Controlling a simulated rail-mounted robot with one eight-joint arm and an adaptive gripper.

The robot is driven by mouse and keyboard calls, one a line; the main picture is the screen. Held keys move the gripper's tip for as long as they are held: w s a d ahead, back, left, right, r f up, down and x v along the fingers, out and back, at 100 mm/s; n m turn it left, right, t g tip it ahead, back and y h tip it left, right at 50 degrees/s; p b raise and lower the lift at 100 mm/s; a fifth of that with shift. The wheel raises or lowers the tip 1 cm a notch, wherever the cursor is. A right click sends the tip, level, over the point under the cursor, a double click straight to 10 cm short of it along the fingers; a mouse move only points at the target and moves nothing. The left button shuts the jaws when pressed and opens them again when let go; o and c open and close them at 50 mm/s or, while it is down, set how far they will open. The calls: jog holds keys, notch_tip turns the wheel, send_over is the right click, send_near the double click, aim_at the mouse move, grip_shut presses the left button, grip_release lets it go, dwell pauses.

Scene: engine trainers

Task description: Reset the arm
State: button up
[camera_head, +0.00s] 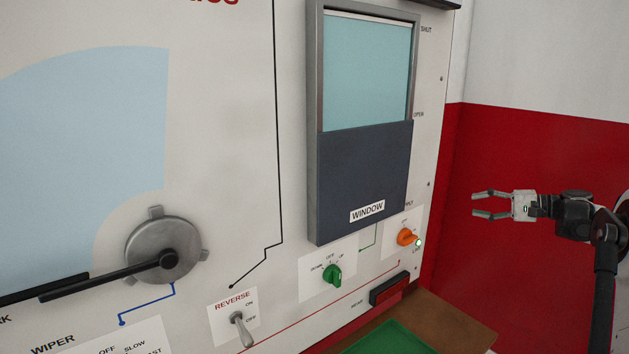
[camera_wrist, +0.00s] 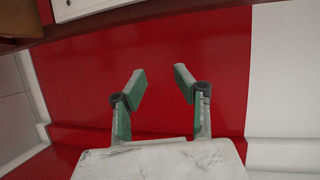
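My gripper (camera_head: 477,204) is at the right of the head view, in front of the red part of the wall. Its two fingers point left and stand apart, with nothing between them. In the wrist view my gripper (camera_wrist: 159,80) also shows open and empty, with the red wall behind it. My gripper is apart from the trainer panel (camera_head: 275,60) and touches nothing that I can see.
The panel carries a window unit (camera_head: 364,170), a green knob (camera_head: 333,275), an orange knob (camera_head: 406,237), a reverse toggle (camera_head: 240,328) and a wiper hub (camera_head: 163,250). A brown table (camera_head: 452,322) with a green mat (camera_head: 388,340) lies below. Space around my gripper looks free.

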jog(key=s+a+r+g+h, duration=0.1)
jog(key=s+a+r+h, duration=0.15)
jog(key=a, duration=0.45)
jog(key=s+a+r+g+h, duration=0.1)
jog(key=s+a+r, duration=0.25)
jog(key=a, duration=0.35)
jog(key=s+a+n+h, duration=0.2)
jog(key=s+a+h, duration=0.1)
jog(key=s+a, duration=0.8)
jog(key=s+a+f+n+h, duration=0.1)
jog(key=s+f+h, duration=0.1)
jog(key=s, duration=0.8)
jog(key=s+a+f+n+h, duration=0.1)
jog(key=s+f, duration=0.3)
jog(key=s, duration=0.6)
jog(key=s+a+f+n+t+h, duration=0.1)
jog(key=s+f+n+h, duration=0.1)
jog(key=s, duration=0.7)
notch_tip(320, 180, down, 2)
jog(key=shift+s+a+f+n+h, duration=0.1)
jog(key=shift+s+a+n+h, duration=0.25)
jog(key=shift+h, duration=0.5)
jog(key=shift+d, duration=0.1)
